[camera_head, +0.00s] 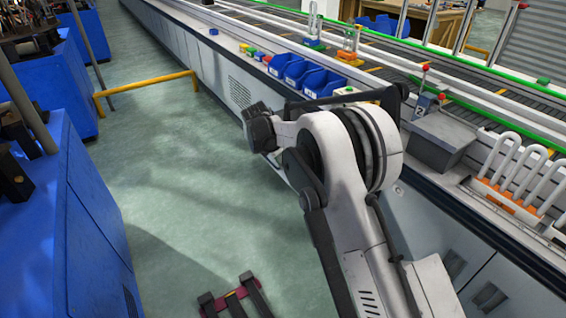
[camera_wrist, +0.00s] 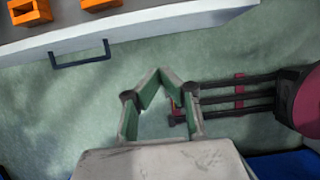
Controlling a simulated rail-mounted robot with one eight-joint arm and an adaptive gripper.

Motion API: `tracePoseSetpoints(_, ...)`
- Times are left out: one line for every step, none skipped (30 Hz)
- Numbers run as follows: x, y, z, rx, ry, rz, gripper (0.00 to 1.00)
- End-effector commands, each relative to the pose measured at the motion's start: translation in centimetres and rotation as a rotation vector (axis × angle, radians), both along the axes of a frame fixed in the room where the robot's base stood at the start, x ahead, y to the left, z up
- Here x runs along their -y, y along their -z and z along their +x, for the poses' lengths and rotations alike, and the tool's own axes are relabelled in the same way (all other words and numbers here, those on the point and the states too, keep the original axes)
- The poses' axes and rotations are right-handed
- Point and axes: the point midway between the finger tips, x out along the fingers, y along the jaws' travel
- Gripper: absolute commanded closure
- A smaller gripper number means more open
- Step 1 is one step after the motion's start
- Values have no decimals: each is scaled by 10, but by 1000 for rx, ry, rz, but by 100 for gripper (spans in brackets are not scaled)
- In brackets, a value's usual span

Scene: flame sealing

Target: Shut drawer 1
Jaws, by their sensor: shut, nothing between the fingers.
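In the wrist view, my gripper (camera_wrist: 161,72) is shut and empty, its green-lined fingers meeting at the tips above the floor. At the upper left, a pale front with a dark bar handle (camera_wrist: 82,54) looks like a drawer, with orange blocks (camera_wrist: 28,12) behind its front edge. I cannot read a number on it or tell how far it stands out. The fingers are apart from the handle, to its lower right. In the head view, my arm hides part of the bench front, and I cannot make out the fingers or this handle.
The long bench (camera_head: 200,45) runs along the right side, with blue bins (camera_head: 300,75), a grey box (camera_head: 440,140) and a rack of white loops (camera_head: 510,175) on top. A yellow rail (camera_head: 145,82) and blue cabinets (camera_head: 70,220) stand left. Green floor (camera_head: 180,170) between is open.

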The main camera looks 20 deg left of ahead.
Motion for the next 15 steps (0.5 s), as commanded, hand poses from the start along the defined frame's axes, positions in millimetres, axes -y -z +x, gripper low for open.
tracePoseSetpoints(3,11,3,0,1,0,100)
tracePoseSetpoints(4,17,5,0,1,0,100)
tracePoseSetpoints(6,24,8,0,1,0,100)
tracePoseSetpoints(7,29,9,0,1,0,100)
tracePoseSetpoints(8,34,11,0,2,1,100)
tracePoseSetpoints(10,41,13,0,2,1,100)
tracePoseSetpoints(11,46,15,0,2,1,100)
tracePoseSetpoints(12,51,17,0,2,1,100)
tracePoseSetpoints(14,58,19,1,1,1,100)
tracePoseSetpoints(15,62,20,1,1,1,100)
tracePoseSetpoints(18,63,23,1,3,1,100)
tracePoseSetpoints(22,61,29,1,4,1,100)
tracePoseSetpoints(25,61,33,1,4,1,100)
tracePoseSetpoints(27,61,36,1,3,1,100)
tracePoseSetpoints(30,61,39,1,3,1,100)
